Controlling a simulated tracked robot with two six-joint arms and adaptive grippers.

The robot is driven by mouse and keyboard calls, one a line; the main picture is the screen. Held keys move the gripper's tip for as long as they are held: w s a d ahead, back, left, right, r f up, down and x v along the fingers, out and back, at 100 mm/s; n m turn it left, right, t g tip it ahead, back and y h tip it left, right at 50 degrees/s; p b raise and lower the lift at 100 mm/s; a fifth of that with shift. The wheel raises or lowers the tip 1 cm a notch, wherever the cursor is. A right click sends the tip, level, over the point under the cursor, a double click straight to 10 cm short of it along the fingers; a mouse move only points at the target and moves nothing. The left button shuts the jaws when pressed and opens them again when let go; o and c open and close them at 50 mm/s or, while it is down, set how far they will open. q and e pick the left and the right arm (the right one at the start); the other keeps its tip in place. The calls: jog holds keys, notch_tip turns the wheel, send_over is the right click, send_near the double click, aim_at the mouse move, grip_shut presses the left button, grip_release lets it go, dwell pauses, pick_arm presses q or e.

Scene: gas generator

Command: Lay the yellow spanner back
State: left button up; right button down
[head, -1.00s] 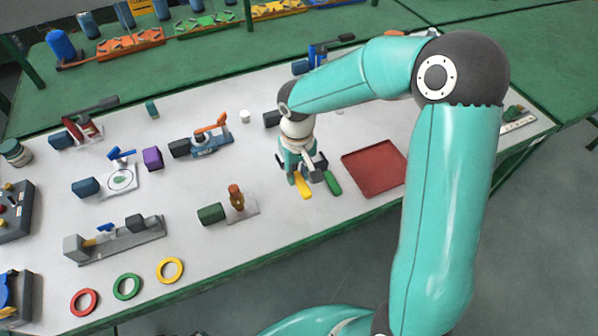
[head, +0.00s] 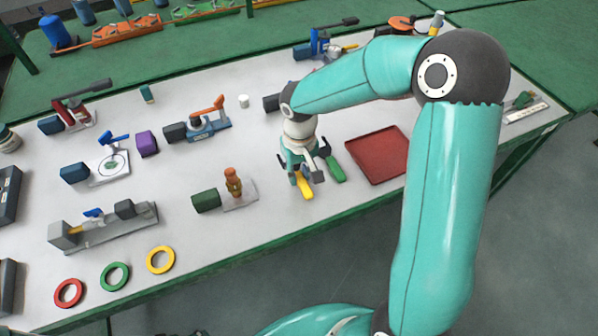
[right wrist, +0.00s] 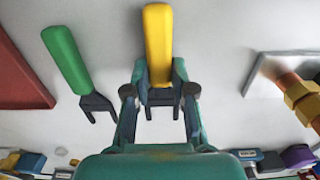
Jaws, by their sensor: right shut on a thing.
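The yellow spanner (head: 305,188) is at my right gripper (head: 301,176), which points down at the white table (head: 270,222). In the right wrist view the yellow handle (right wrist: 158,45) runs straight away from the right gripper (right wrist: 160,98). The fingers are shut on the spanner near its dark forked head. The spanner lies at or very close to the tabletop; I cannot tell if it touches. The green spanner (head: 335,168) lies just to the right, and its dark forked head shows in the right wrist view (right wrist: 97,105). My left gripper is not in view.
A red tray (head: 378,153) stands right of the spanners. A green valve block (head: 206,200) with a brass fitting (head: 233,182) is to the left. Red, green and yellow rings (head: 161,260) lie at the front left. The table's front edge is close below the gripper.

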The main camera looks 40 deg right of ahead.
jog(key=c, duration=0.9)
grip_release()
notch_tip(320, 180, up, 12)
